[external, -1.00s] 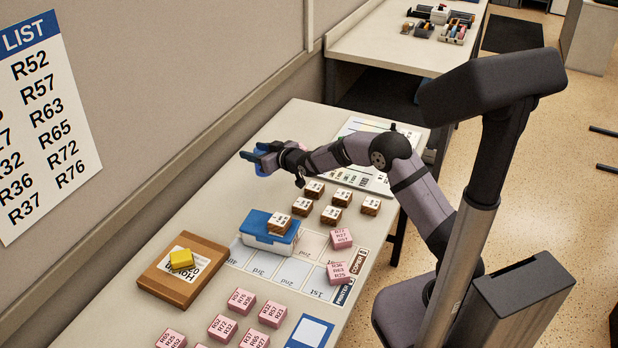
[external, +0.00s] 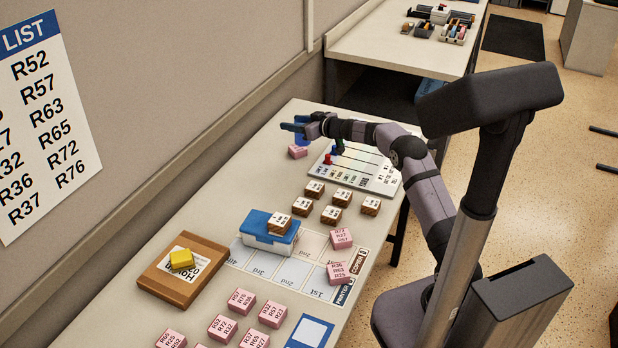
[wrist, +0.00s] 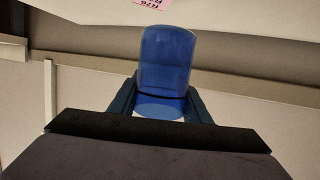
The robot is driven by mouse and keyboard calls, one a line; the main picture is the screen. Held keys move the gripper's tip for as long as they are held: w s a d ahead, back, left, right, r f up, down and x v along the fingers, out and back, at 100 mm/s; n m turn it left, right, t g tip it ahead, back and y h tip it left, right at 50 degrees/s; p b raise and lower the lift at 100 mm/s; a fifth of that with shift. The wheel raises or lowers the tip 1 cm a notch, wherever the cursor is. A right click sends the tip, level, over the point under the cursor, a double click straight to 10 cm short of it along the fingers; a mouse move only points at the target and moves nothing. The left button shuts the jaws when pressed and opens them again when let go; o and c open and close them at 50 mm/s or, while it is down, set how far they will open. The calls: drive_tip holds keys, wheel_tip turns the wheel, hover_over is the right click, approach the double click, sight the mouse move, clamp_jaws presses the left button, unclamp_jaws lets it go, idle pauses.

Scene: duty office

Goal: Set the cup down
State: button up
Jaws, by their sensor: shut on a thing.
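The blue cup (wrist: 166,62) is between the two fingers of my gripper (wrist: 160,103) in the wrist view, and the gripper is shut on it. In the external view my gripper (external: 292,127) is over the far left part of the desk, beside the wall, with the cup (external: 301,138) partly hidden behind the fingers. A pink block (external: 298,152) lies on the desk just below the cup in the picture. I cannot tell whether the cup touches the desk.
A white board with pegs (external: 365,168) lies right of the gripper. The desk between folder and gripper is mostly clear.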

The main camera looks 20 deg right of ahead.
drive_tip(key=s+a+r+n+g+y, duration=0.1)
drive_tip(key=s+a+n+g+y, duration=0.3)
drive_tip(key=a, duration=0.5)
drive_tip(key=s+n+y, duration=0.1)
drive_tip(key=s, duration=0.1)
drive_tip(key=shift+s+a+r, duration=0.3)
drive_tip(key=shift+a, duration=0.05)
wheel_tip(320, 180, down, 6)
drive_tip(key=shift+b, duration=0.4)
drive_tip(key=shift+f, duration=0.2)
drive_tip(key=shift+f, duration=1.8)
drive_tip(key=shift+f, duration=0.1)
